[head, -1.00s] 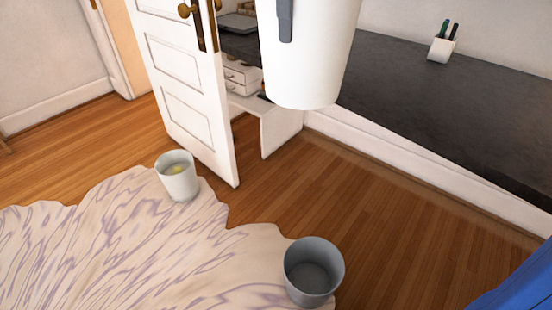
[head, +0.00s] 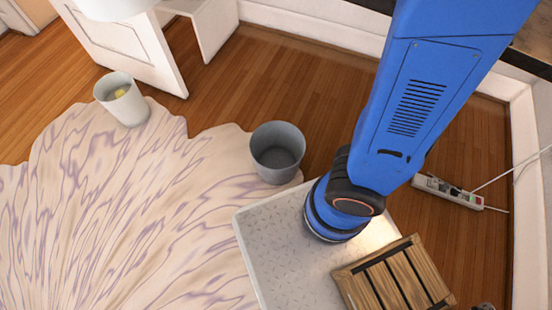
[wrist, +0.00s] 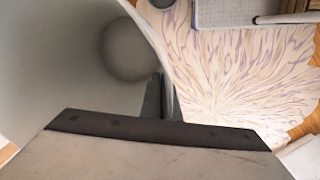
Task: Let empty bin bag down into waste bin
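The empty bin bag (head: 117,6) is a white, stiff-looking tapered shape held high, cut off by the top left of the head view. The wrist view looks into its open, empty inside (wrist: 60,60). My gripper (wrist: 163,98) is shut on its wall near the rim, one dark finger showing there; the other finger is hidden. The waste bin (head: 278,152) is a grey, open, empty-looking bucket standing upright at the rug's edge, below and right of the bag in the head view. The bag is clear of it.
A second pale bin (head: 120,98) with something yellow inside stands on the rug (head: 110,210) to the left. A white door (head: 140,55) stands open behind. A wooden crate (head: 395,280) and a power strip (head: 447,192) are at the right.

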